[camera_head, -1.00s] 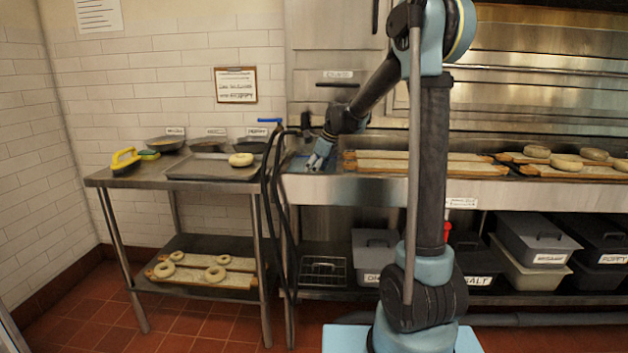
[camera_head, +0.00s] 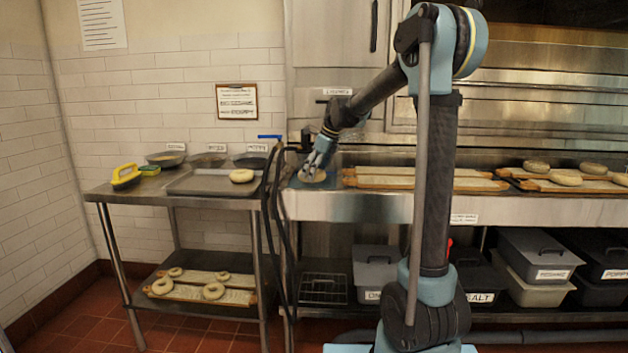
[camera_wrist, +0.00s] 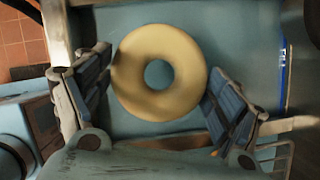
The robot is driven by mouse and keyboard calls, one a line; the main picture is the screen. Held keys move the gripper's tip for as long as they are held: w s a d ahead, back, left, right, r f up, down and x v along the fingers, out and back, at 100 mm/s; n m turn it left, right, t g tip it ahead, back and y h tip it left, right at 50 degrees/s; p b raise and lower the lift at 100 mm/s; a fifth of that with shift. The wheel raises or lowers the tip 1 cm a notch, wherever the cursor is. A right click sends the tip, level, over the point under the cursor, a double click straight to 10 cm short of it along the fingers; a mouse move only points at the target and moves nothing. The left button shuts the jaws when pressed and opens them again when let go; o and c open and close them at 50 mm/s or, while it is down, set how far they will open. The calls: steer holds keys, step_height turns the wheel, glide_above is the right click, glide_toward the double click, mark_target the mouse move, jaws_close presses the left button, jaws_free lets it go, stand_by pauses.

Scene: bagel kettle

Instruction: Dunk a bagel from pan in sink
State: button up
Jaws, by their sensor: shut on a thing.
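My gripper (camera_head: 318,165) is at the sink (camera_head: 294,182), left of the long boards. It is shut on a pale bagel (camera_head: 311,175), which shows small below the fingers. In the wrist view the bagel (camera_wrist: 131,92) fills the middle as a ring between the two finger pads (camera_wrist: 160,95), over a blue-grey surface. Whether the bagel touches that surface I cannot tell. The pan (camera_head: 203,183) lies on the left metal table, with another bagel (camera_head: 242,176) at its right end.
Dark hoses (camera_head: 268,195) hang between the table and the sink. A yellow brush (camera_head: 126,176) and several bowls (camera_head: 166,159) stand on the table. Long boards (camera_head: 425,179) lie right of the sink, with several bagels (camera_head: 566,178) farther right.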

steer(key=shift+r, duration=2.05)
